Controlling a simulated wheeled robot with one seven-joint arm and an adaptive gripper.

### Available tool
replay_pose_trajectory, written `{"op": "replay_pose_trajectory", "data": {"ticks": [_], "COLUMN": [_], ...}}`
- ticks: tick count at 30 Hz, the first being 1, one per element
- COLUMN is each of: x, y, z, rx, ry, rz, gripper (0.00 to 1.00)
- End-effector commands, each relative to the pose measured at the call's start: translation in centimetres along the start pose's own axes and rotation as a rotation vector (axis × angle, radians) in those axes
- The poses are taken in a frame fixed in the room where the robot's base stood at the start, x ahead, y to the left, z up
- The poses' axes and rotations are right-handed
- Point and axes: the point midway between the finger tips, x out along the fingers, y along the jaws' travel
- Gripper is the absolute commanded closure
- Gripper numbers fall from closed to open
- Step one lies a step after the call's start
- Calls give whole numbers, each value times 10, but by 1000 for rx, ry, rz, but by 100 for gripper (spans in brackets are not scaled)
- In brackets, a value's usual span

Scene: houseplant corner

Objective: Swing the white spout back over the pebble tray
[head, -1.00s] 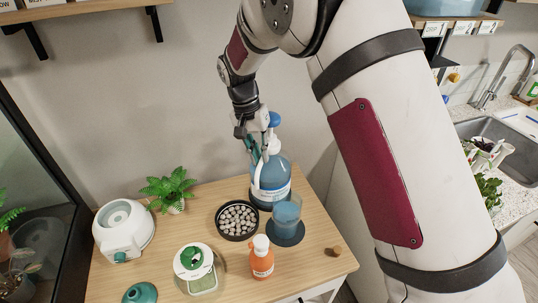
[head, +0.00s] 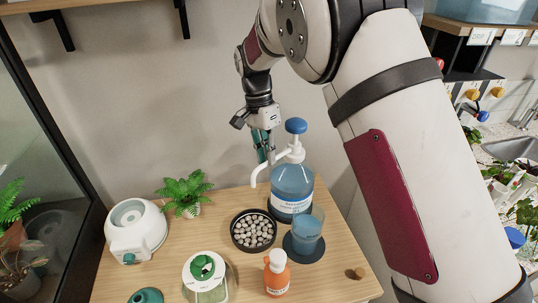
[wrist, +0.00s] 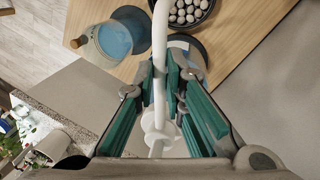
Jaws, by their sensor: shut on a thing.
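The white spout (head: 270,163) belongs to the pump, which has a blue knob (head: 296,126) and stands on a blue-liquid bottle (head: 291,184). The spout points left, and its bent-down tip shows above the back side of the pebble tray (head: 233,237) in the head view. My gripper (head: 262,156) is at the spout from behind. In the wrist view my gripper (wrist: 160,72) has its green fingers closed around the spout (wrist: 160,45). The pebble tray (wrist: 197,27) lies to the right of the spout there. The spout's tip is outside the wrist view.
A glass of blue liquid (head: 307,228) stands on a dark coaster (head: 304,253) right of the tray. An orange bottle (head: 277,277), a green-lidded jar (head: 205,286), a fern (head: 186,192) and a white appliance (head: 136,230) stand around. A cork (head: 355,273) lies near the right edge.

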Motion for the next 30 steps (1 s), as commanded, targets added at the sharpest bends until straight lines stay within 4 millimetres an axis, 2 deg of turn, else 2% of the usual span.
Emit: {"op": "replay_pose_trajectory", "data": {"ticks": [8, 9, 12, 23, 26, 30], "x": [-1, -1, -1, -4, -15, -41], "y": [-2, -2, -2, -2, -2, -2], "z": [0, 0, 0, 0, 0, 0], "rx": [6, 6, 5, 3, 3, 3], "ry": [-1, -1, -1, 0, 0, 1], "rz": [-7, -7, -6, -6, -7, -8], "gripper": [100, 87, 69, 69, 69, 69]}}
